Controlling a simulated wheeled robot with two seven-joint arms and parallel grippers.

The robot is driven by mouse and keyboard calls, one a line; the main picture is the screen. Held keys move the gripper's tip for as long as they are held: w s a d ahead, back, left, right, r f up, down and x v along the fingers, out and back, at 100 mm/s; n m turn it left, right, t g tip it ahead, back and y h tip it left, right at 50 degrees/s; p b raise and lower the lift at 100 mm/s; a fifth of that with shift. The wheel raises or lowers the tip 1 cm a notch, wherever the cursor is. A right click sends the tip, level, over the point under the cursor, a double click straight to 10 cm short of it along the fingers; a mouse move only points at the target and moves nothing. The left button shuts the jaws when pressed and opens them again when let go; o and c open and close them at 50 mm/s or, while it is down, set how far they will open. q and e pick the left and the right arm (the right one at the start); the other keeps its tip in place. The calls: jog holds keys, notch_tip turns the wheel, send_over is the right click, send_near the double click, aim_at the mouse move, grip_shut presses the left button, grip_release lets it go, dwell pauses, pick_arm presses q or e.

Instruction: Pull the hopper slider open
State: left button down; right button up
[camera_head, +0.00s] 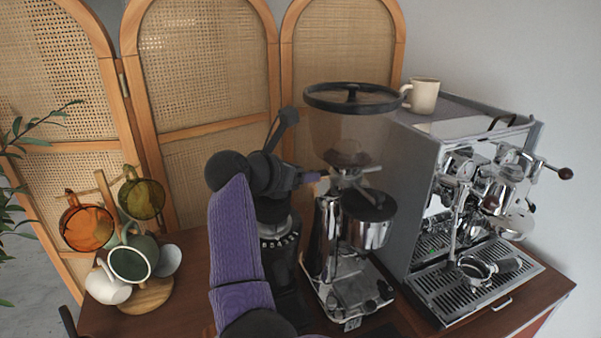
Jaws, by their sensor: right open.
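The grinder (345,285) stands on the wooden counter, with a clear hopper (345,125) on top under a black-rimmed lid. Dark beans (347,158) show low in the hopper. The hopper slider at its neck is too small and covered to make out clearly. My right arm rises from the bottom, and my right gripper (312,178) points right at the left side of the hopper neck. It is open, its tips close to the neck; I cannot tell whether they touch or surround the slider. My left gripper is not in view.
An espresso machine (399,190) stands close on the right, with a cream cup (423,96) on top. A mug tree (146,296) with several cups stands at left. Behind is a cane folding screen (205,60). A dark device (278,215) is partly hidden behind my arm.

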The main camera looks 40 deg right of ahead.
jog(key=b+v, duration=0.1)
jog(key=v, duration=0.9)
